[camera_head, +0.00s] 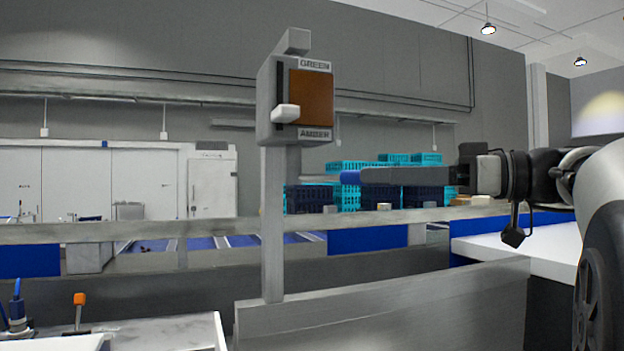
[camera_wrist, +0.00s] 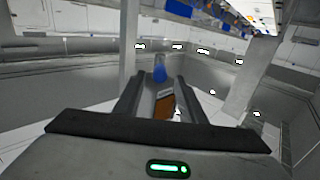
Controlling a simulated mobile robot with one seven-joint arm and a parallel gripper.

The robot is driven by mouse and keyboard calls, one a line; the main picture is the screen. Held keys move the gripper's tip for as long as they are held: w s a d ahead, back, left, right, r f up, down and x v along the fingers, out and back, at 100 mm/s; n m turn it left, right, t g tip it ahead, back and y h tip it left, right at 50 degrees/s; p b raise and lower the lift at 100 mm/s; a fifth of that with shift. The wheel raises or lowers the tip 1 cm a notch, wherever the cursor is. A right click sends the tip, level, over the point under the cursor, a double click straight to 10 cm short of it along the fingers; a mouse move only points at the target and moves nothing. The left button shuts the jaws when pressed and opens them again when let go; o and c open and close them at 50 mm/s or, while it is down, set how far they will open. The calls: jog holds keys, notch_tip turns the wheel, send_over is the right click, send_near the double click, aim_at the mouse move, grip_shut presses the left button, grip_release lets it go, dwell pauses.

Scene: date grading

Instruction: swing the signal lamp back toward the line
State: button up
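The signal lamp (camera_head: 296,100) is a grey box on an upright post, with an orange-brown front panel (camera_head: 311,98) between the labels GREEN and AMBER. A pale knob (camera_head: 285,113) sticks out at the panel's left. A thin arm with a blue grip (camera_head: 349,174) points right from below the box. My gripper (camera_head: 364,176) lies level at the right, its fingertips at the blue grip's end. In the wrist view the blue grip (camera_wrist: 160,70) shows between the tips of my open fingers, with gaps on both sides. An orange-brown piece with a pale label (camera_wrist: 165,104) also shows between the fingers.
Grey rails (camera_head: 120,231) run across behind and beside the post. Stacked teal and dark blue crates (camera_head: 395,172) stand farther back. A white table (camera_head: 540,243) is below my arm. A bench (camera_head: 160,335) with an orange-topped item is at the lower left.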

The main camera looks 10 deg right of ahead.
aim_at(342, 176)
jog(key=x, duration=0.9)
jog(key=shift+w+a+p, duration=0.2)
jog(key=shift+p, duration=0.2)
jog(key=shift+c, duration=0.3)
grip_shut()
